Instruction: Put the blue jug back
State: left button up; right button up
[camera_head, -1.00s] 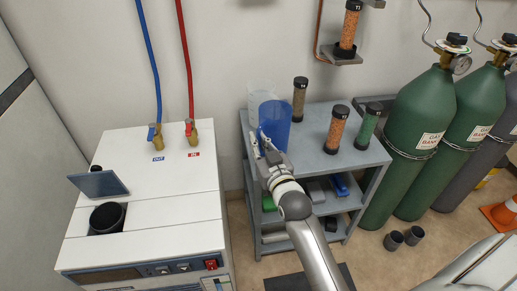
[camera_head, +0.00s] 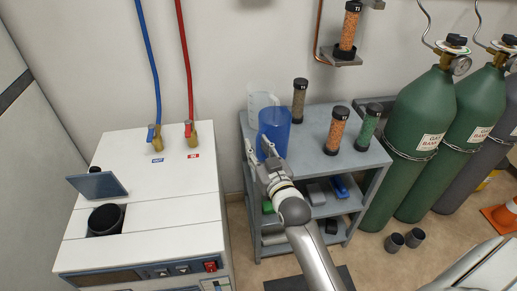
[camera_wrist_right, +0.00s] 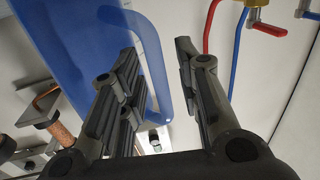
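The blue jug (camera_head: 274,125) stands upright at the left front part of the grey shelf unit's top (camera_head: 312,125). A clear jug (camera_head: 259,96) stands just behind it. My right gripper (camera_head: 258,146) is at the blue jug's front left side, with its fingers spread. In the right wrist view the blue jug (camera_wrist_right: 75,40) fills the upper left, and its handle (camera_wrist_right: 158,65) shows between the two open fingers (camera_wrist_right: 157,65). The fingers do not look closed on the handle. My left gripper is not in view.
Dark-capped columns with brown (camera_head: 299,101), orange (camera_head: 337,131) and green (camera_head: 367,127) fill stand on the shelf top to the right. A white instrument (camera_head: 150,215) stands at left. Green gas cylinders (camera_head: 415,125) stand at right. Another orange column (camera_head: 348,30) hangs on the wall.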

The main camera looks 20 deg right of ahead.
jog(key=shift+r, duration=0.1)
jog(key=shift+s, duration=0.2)
jog(key=s+p, duration=0.1)
jog(key=s, duration=1)
jog(key=s+a+f+n+g+y, duration=0.1)
jog(key=s+a+f+g, duration=0.15)
jog(key=f, duration=0.35)
jog(key=s+a+f+g, duration=0.1)
jog(key=s+f+g, duration=0.15)
jog(key=f, duration=0.45)
jog(key=s+a+f+n+g+y, duration=0.1)
jog(key=f+g, duration=0.2)
jog(key=f, duration=0.3)
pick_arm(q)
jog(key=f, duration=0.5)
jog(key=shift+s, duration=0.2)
pick_arm(e)
jog(key=s+f+g, duration=0.7)
jog(key=s+f, duration=0.4)
jog(key=s, duration=0.2)
jog(key=shift+s+f+n+h, duration=0.2)
jog(key=shift+n+h, duration=0.1)
jog(key=shift+a, duration=0.15)
